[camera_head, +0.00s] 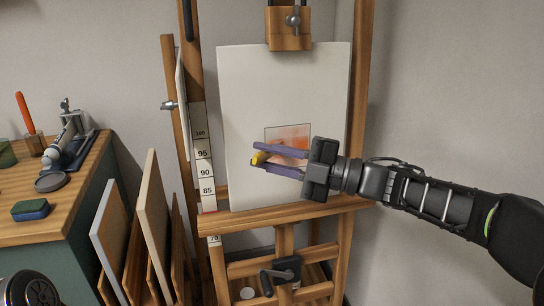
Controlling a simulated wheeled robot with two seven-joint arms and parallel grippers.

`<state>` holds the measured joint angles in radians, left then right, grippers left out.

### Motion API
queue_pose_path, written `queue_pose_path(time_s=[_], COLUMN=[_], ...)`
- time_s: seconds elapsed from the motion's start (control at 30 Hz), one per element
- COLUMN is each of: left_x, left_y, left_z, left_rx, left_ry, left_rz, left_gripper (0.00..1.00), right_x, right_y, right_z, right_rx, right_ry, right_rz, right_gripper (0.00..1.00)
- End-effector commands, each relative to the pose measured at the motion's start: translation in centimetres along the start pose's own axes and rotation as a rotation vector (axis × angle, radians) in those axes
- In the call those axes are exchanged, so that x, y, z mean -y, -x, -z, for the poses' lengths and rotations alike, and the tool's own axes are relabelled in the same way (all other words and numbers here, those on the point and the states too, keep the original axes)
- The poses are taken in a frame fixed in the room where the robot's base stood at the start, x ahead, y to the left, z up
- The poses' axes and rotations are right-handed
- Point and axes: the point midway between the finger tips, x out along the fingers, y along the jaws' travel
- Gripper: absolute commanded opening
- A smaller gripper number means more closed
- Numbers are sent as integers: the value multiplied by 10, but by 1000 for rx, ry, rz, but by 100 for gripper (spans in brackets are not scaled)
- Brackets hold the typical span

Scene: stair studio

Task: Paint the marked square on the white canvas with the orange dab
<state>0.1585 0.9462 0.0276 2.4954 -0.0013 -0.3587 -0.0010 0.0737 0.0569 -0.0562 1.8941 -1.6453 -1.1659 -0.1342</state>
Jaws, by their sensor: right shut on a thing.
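The white canvas (240,90) stands upright on a wooden easel. A thin dark outline marks a square (272,131) low on the canvas, its lower part hidden behind my right gripper. Orange paint (296,134) shows inside the outline, stronger toward the right and paler at the left. My right gripper (263,158) reaches in from the right, in front of the square's lower edge. It is shut on a dabber, of which a yellow end (258,158) shows at the fingertips. I cannot tell whether the dabber touches the canvas.
The wooden easel (361,70) has a clamp (290,30) above the canvas and a ledge below. Boards (153,220) lean at the left. A wooden worktop (75,190) holds a blue-green block (30,210), a round dark lid (50,182) and tools.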

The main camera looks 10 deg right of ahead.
Motion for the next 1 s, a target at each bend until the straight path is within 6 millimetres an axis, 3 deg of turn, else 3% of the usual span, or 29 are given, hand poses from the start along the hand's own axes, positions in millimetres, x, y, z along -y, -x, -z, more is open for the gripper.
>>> queue_pose_path(time_s=[1.0], left_x=[2], left_y=[-6], left_z=[0], left_rx=[0], left_ry=[0], left_rz=[0], left_gripper=[29], right_x=[9], right_y=[-30], right_z=[15], right_rx=[-1], right_ry=[0], right_rz=[1], right_gripper=[0])
